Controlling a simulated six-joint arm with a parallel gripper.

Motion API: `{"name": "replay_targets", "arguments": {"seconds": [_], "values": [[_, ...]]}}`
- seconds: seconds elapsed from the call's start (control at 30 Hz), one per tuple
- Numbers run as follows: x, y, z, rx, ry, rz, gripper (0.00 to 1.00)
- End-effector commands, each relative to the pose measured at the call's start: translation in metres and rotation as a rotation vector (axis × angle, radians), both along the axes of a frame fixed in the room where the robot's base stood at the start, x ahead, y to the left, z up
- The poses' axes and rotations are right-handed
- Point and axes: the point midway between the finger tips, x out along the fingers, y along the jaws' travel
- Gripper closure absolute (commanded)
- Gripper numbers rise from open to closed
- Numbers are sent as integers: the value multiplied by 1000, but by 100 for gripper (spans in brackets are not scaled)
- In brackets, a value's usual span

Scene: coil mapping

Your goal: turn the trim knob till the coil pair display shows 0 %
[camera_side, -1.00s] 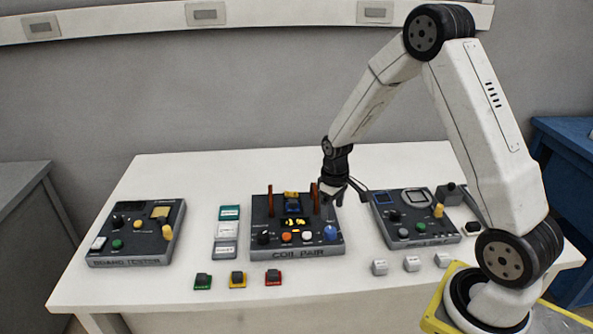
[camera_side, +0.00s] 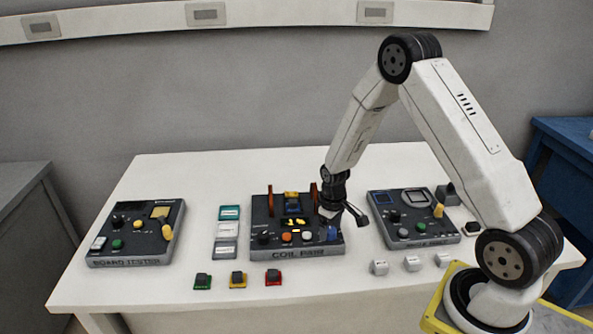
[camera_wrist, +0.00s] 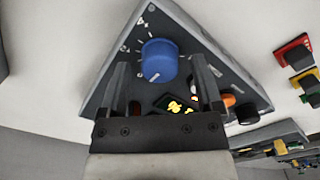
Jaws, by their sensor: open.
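The coil pair box (camera_side: 262,248) is a dark console in the middle of the table. Its blue trim knob (camera_side: 333,234) is at the front right corner. In the wrist view the knob (camera_wrist: 159,60) has a pale pointer line and tick marks around its far side. My gripper (camera_side: 345,218) is open just above the knob. In the wrist view its two fingers (camera_wrist: 160,75) stand either side of the knob, not visibly touching it. The display (camera_wrist: 176,105) shows yellow marks, partly hidden by a finger; I cannot read its value.
The board tester (camera_side: 130,245) stands at left and another console (camera_side: 425,236) at right. Two upright copper-coloured coils (camera_side: 271,203) rise from the coil pair box. Coloured blocks (camera_side: 238,280) and white cubes (camera_side: 380,268) lie along the front. An orange button (camera_side: 287,237) is on the same panel.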

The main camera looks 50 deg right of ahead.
Motion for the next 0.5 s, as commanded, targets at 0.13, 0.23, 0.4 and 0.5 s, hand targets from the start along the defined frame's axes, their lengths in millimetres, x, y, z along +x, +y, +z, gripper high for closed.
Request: {"name": "replay_targets", "arguments": {"seconds": [0.13, 0.23, 0.4, 0.5], "values": [[0, 0, -4, 0, 0, 0, 16], [0, 0, -4, 0, 0, 0, 16], [0, 0, -4, 0, 0, 0, 26], [0, 0, -4, 0, 0, 0, 58]]}}
